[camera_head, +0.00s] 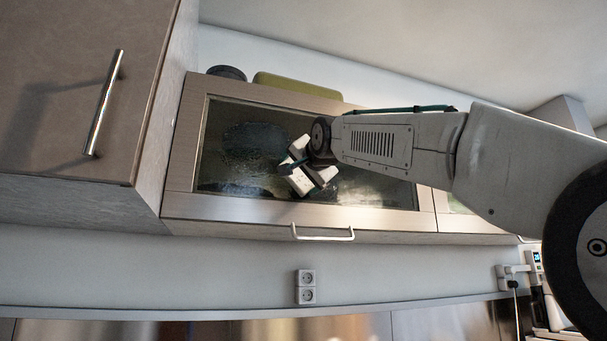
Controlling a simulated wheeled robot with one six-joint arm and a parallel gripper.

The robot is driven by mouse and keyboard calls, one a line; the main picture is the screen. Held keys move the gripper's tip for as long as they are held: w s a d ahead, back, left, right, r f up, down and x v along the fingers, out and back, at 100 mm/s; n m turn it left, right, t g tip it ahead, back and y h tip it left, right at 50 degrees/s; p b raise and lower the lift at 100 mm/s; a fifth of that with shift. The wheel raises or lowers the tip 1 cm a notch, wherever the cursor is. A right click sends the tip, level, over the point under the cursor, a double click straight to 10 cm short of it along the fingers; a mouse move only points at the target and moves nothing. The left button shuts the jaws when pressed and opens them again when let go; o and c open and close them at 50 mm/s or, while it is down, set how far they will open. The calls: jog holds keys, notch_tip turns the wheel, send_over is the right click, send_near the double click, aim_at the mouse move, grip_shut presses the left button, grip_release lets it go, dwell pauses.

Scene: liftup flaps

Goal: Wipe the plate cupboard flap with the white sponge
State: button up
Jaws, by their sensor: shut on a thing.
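The cupboard flap (195,205) is a metal-framed glass panel in the middle of the view, closed, with a light bar handle (322,236) at its lower edge. Dark and cloudy smudges (250,140) show on its glass. My gripper (301,168) is in front of the glass, right of the main smudge, and is shut on a small white block that looks like the white sponge (299,185). The gripper's wrist and fingers hide part of it. I cannot tell whether the sponge touches the glass. Plates behind the glass cannot be made out.
A brown cupboard door (60,90) with a vertical bar handle (104,103) juts forward at the left. A green box (297,85) and a dark round thing (227,73) sit on top of the cupboard. A wall socket (306,286) is below. My arm covers the right side.

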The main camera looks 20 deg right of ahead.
jog(key=s, duration=0.6)
dwell(0.3)
jog(key=shift+s, duration=0.1)
jog(key=s, duration=0.2)
jog(key=shift+s, duration=0.4)
